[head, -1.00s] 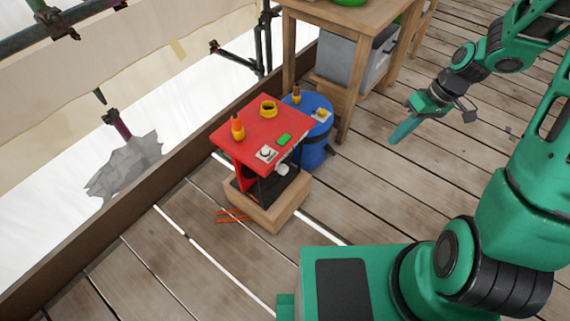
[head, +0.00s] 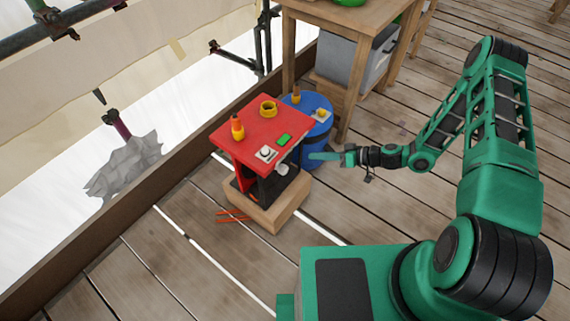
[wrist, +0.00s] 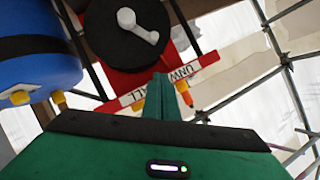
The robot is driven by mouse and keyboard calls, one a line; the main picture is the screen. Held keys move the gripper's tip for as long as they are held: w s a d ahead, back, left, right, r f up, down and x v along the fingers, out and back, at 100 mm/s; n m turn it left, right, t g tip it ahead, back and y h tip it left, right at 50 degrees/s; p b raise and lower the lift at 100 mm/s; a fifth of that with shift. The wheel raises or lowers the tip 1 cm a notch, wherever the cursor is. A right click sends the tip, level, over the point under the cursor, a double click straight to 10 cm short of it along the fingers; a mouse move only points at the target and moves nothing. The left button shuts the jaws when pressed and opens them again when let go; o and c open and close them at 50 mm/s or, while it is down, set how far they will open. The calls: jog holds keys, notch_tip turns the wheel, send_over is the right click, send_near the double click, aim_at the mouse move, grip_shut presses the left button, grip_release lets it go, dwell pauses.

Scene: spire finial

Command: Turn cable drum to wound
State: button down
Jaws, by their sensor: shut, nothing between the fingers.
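The cable drum (wrist: 125,45) shows in the wrist view as a dark round disc with a white crank handle (wrist: 137,25) on its face. It sits under the red-topped stand (head: 262,128); in the head view the white crank (head: 282,170) shows at the stand's right side. A white label strip (wrist: 185,72) with partly hidden lettering, including "UNW", runs along the stand's edge. My gripper (head: 318,156) is shut and empty, just right of the stand and apart from the crank in the head view. In the wrist view its fingers (wrist: 166,95) point toward the drum.
A blue barrel (head: 318,148) stands close behind the stand. The stand rests on a wooden base (head: 275,213). Orange sticks (head: 232,215) lie on the deck. A wooden table (head: 345,25) with a grey box (head: 345,62) is behind. The deck at right is open.

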jog(key=w+a+f+m+t, duration=0.2)
jog(key=w+a+f+t, duration=0.1)
jog(key=a+f, duration=0.6)
jog(key=shift+w+a+f+t+y, duration=0.3)
jog(key=shift+a+t, duration=0.1)
jog(key=shift+a, duration=1.4)
